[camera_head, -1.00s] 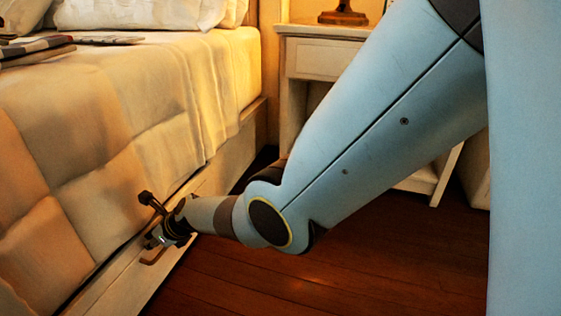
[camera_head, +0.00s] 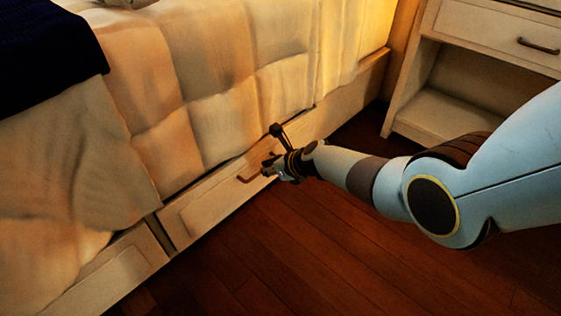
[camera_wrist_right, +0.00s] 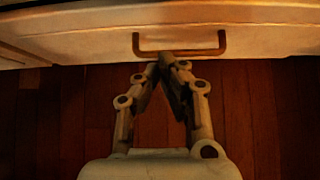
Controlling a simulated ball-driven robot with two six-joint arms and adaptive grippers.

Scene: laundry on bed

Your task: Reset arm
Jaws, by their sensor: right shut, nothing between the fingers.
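My right arm (camera_head: 440,200) comes in from the right in the head view, and its gripper (camera_head: 268,167) is close to the front of the bed's drawer (camera_head: 205,212). In the right wrist view the gripper (camera_wrist_right: 163,64) is shut, its fingertips together with nothing between them. The tips are just below the drawer's dark handle (camera_wrist_right: 180,52); I cannot tell whether they touch it. The handle also shows in the head view (camera_head: 247,179), left of the gripper. My left gripper is not in view.
The bed's quilt (camera_head: 210,80) hangs over the drawers, with a dark blue cloth (camera_head: 45,55) at the upper left. A second drawer (camera_head: 110,270) is at the lower left. A nightstand (camera_head: 440,115) stands at the upper right. The wooden floor (camera_head: 290,255) is clear.

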